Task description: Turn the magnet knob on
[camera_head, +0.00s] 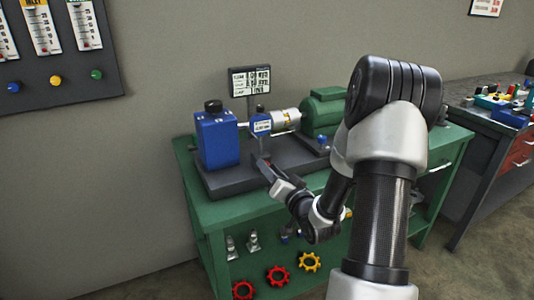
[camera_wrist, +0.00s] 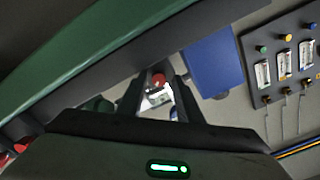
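A red knob (camera_wrist: 158,80) shows between my fingertips in the wrist view. It appears to belong to the stand below the dial gauge (camera_head: 262,122), which has a white face. In the head view my gripper (camera_head: 263,163) reaches in from the right to just below the gauge, over the dark base plate of the machine. The gripper hides the knob there. In the wrist view my gripper (camera_wrist: 158,84) has a gap between its fingers, with the knob at the far end of it. Contact with the knob cannot be made out.
A blue block (camera_head: 216,140) stands left of the gauge and a green motor housing (camera_head: 322,112) right of it. They sit on a green bench (camera_head: 205,213). A wall panel (camera_head: 55,80) with colored knobs hangs at left. A second workbench (camera_head: 485,125) holds tools.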

